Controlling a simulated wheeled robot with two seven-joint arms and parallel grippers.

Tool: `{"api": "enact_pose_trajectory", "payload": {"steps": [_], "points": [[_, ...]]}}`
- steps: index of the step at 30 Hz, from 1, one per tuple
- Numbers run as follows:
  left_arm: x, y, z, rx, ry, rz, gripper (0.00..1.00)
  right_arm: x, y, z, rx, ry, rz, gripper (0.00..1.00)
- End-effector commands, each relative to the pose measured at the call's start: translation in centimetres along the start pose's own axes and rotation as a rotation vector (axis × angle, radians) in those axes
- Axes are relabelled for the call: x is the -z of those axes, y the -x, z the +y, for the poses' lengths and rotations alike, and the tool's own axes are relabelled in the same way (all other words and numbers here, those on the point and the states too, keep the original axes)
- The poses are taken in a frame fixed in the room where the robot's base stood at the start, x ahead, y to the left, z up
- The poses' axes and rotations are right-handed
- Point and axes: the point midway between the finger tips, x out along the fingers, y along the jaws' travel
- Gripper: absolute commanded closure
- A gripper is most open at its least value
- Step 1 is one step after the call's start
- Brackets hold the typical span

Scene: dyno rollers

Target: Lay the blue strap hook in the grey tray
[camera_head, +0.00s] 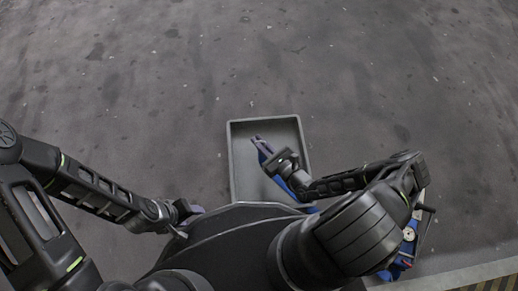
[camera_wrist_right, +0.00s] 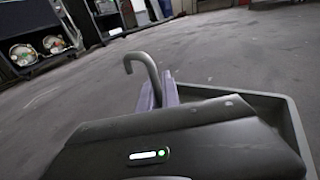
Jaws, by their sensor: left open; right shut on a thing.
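The grey tray (camera_head: 238,178) lies on the floor in the middle of the head view, and its rim (camera_wrist_right: 292,125) shows at the right of the right wrist view. My right gripper (camera_head: 262,148) is over the tray, shut on the blue strap hook. The hook's blue part (camera_head: 300,181) shows beside and below the gripper in the head view. Its bent grey metal end (camera_wrist_right: 146,68) sticks up past the fingers in the wrist view. I cannot tell whether it touches the tray. My left gripper (camera_head: 190,210) is open and empty, left of the tray.
A blue object with a dark frame (camera_head: 408,250) stands at the lower right, partly hidden by my right arm. The floor beyond the tray is clear. Dark shelving (camera_wrist_right: 40,30) with round items stands far off in the wrist view.

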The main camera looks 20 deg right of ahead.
Motion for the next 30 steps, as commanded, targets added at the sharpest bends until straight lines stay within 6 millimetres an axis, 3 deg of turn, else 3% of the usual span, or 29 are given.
{"api": "enact_pose_trajectory", "payload": {"steps": [4, 12, 25, 26, 30], "points": [[0.0, -0.3, -0.1, 0.0, 0.0, 0.0, 0.51, 0.4, 0.0, 0.0, 0.0, 0.0, 0.0, 1.0], [0.2, -2.1, -0.8, -0.004, 0.002, 0.002, 0.51, 3.8, -0.3, 0.0, 0.0, 0.0, 0.0, 1.0], [0.2, -2.2, -0.8, -0.005, 0.002, 0.002, 0.51, 4.2, -0.3, 0.0, 0.0, 0.0, 0.0, 1.0], [0.2, -2.2, -0.8, -0.005, 0.002, 0.002, 0.51, 4.1, -0.3, 0.0, 0.0, 0.0, 0.001, 0.91], [0.2, -2.1, -0.8, -0.005, 0.002, 0.002, 0.51, 4.1, -0.3, 0.0, 0.0, 0.0, 0.001, 0.8]]}}
